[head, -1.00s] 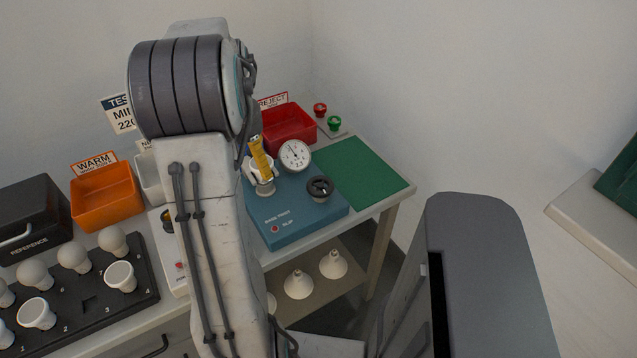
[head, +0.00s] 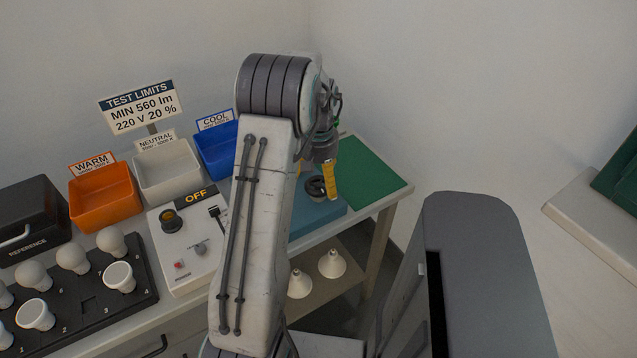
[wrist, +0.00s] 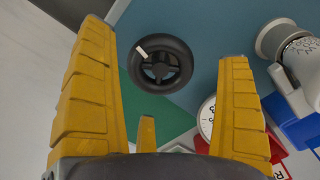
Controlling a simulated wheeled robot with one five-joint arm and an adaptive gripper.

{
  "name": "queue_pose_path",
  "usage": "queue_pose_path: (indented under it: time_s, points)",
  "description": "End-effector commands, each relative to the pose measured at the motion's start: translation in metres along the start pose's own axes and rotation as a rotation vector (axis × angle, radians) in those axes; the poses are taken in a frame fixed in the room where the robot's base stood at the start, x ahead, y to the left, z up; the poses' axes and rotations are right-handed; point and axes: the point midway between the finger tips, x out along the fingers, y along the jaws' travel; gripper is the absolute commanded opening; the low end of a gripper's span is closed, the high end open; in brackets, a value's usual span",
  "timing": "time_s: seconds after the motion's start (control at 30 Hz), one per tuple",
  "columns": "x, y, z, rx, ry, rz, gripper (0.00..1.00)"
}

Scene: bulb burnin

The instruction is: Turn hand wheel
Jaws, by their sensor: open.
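The black hand wheel (wrist: 160,64) lies on the blue base-twist box (wrist: 205,22). In the wrist view it is round and dark, with spokes and a pale mark on its upper left. It shows between my two yellow fingers and a little beyond their tips. My gripper (wrist: 168,45) is open and empty. In the head view my gripper (head: 331,182) hangs over the box, and its yellow finger covers part of the hand wheel (head: 314,187). I cannot tell the exact height of the fingers above the wheel.
The dial gauge (wrist: 206,117) and a white lamp-holder part (wrist: 298,65) stand to the right in the wrist view. The green mat (head: 372,180) is bare. The test unit (head: 190,248) and bulb rack (head: 85,300) are left of my arm.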

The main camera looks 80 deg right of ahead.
Motion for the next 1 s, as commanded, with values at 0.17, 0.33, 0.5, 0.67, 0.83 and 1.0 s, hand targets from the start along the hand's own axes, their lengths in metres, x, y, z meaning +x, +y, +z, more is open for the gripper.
queue_pose_path:
  time_s: [0.17,0.33,0.5,0.67,0.83,1.0]
  points:
    - [0.015,0.0,0.0,-0.001,-0.002,0.0,0.95]
    - [0.019,0.0,0.0,-0.001,0.0,0.0,0.95]
    - [0.02,0.0,0.0,-0.001,0.001,0.0,0.95]
    - [0.02,0.0,0.0,-0.001,0.001,0.0,0.89]
    - [0.02,0.0,0.0,-0.001,0.001,0.0,0.74]
    - [0.02,0.0,0.0,-0.001,0.001,0.0,0.59]
